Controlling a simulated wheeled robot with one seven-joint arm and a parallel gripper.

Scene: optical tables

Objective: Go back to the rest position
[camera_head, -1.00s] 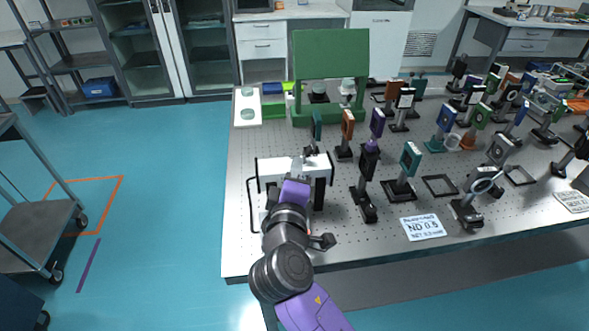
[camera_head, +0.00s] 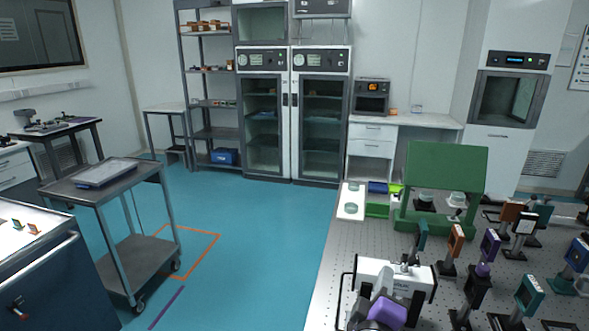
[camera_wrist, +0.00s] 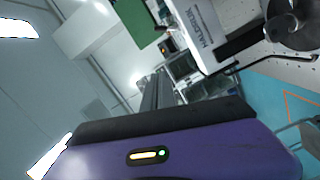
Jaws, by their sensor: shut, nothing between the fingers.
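My gripper (camera_head: 408,262) has a white body with dark parts and sits above the near left part of the perforated optical table (camera_head: 330,265). It is shut and holds nothing. Its fingertips are hard to make out against the dark mount bases behind them. The purple wrist part of my arm is at the bottom of the head view. In the wrist view, the white lettered body (camera_wrist: 197,25) is at the upper right. My purple arm link fills the bottom of that view.
A teal optic mount (camera_head: 422,236) stands just beyond my gripper. Orange (camera_head: 456,240) and purple (camera_head: 490,245) mounts stand to its right. A green stand (camera_head: 447,172) is behind. A grey cart (camera_head: 105,176) stands left, with open blue floor between it and the table.

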